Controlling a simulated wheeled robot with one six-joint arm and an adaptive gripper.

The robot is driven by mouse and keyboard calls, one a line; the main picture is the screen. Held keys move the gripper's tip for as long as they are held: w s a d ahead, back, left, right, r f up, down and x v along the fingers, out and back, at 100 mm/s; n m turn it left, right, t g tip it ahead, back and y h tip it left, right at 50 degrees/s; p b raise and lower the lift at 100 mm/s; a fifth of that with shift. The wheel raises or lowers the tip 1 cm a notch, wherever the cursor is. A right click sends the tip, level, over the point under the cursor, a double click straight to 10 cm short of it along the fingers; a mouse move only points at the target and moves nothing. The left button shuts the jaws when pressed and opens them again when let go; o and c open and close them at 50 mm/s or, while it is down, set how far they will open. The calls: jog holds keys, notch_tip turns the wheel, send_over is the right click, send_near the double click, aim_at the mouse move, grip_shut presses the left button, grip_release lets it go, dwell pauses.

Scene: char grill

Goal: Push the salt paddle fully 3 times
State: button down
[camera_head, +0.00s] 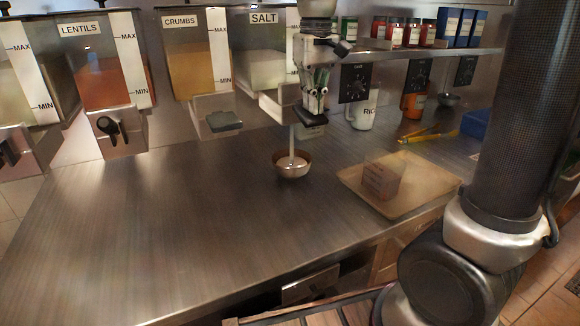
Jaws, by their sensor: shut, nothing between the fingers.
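The salt dispenser (263,62) hangs at the back, with a clear front, a SALT label and white salt inside. My gripper (314,110) points down at the front right of its outlet and is shut with nothing held. The dark salt paddle (312,131) shows just under my fingertips, which appear to touch it; most of it is hidden, so I cannot tell how far it is pushed.
The crumbs dispenser (190,60) and lentils dispenser (97,62) hang to the left. A shelf (420,51) holds jars. The left counter (150,230) is clear.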

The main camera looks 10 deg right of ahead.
dwell(0.3)
jog(key=shift+r, duration=2.2)
jog(key=shift+r, duration=2.5)
jog(key=shift+s, duration=0.1)
jog(key=s+d+f+m+t, duration=0.1)
jog(key=s+d+f+t, duration=0.1)
jog(key=s+d+f, duration=0.4)
jog(key=s+d+f+m+t, duration=0.1)
jog(key=s+d+f+t, duration=0.1)
jog(key=s+d+f, duration=0.5)
jog(key=s+d, duration=0.2)
jog(key=s, duration=0.4)
